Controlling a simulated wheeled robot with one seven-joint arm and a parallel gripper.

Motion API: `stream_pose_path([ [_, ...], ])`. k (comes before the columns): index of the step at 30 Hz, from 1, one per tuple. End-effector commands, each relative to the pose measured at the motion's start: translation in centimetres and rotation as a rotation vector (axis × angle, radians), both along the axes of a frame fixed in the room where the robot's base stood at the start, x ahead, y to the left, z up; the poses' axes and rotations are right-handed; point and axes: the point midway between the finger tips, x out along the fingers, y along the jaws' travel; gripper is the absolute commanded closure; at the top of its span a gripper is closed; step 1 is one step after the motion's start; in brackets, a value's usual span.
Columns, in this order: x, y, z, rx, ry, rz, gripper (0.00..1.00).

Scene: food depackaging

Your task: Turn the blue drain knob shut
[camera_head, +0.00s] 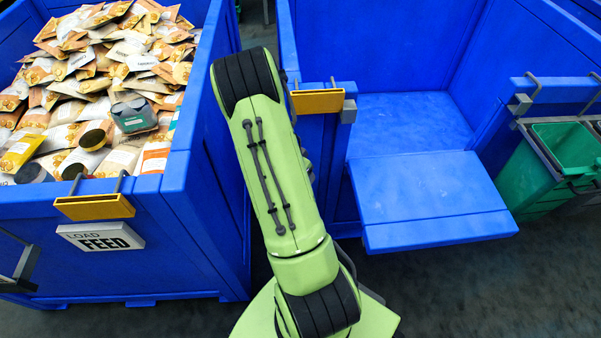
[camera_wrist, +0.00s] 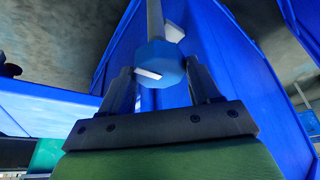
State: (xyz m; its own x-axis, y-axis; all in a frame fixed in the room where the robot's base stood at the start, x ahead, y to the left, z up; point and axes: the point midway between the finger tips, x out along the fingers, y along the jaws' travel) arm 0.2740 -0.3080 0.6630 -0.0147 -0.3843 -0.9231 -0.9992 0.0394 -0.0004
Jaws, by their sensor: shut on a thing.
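The blue knob (camera_wrist: 162,60) is a faceted, lighter blue piece with a white mark on its face, in the upper middle of the wrist view. The white mark lies nearly crosswise, slightly tilted. A grey pipe (camera_wrist: 155,18) runs up from behind the knob. My gripper (camera_wrist: 160,69) has one finger on each side of the knob and is shut on it. The exact contact of the fingertips is hard to see. In the head view my green arm covers the middle, and neither the gripper nor the knob shows.
A blue crate (camera_head: 190,215) full of food packets stands at the left, with a "LOAD FEED" sign (camera_head: 101,237). An empty blue crate (camera_head: 435,200) with its front flap lowered stands at the right. A green bin (camera_head: 568,145) is at the far right. Blue walls (camera_wrist: 235,70) flank the knob closely.

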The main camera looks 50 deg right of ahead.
Motion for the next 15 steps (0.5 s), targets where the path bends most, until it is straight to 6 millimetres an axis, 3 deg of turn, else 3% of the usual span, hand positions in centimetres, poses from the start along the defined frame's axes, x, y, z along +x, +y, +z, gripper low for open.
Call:
stream_pose_path([
  [15,-0.02,0.16,-0.13,0.006,0.002,-0.042,0.68],
])
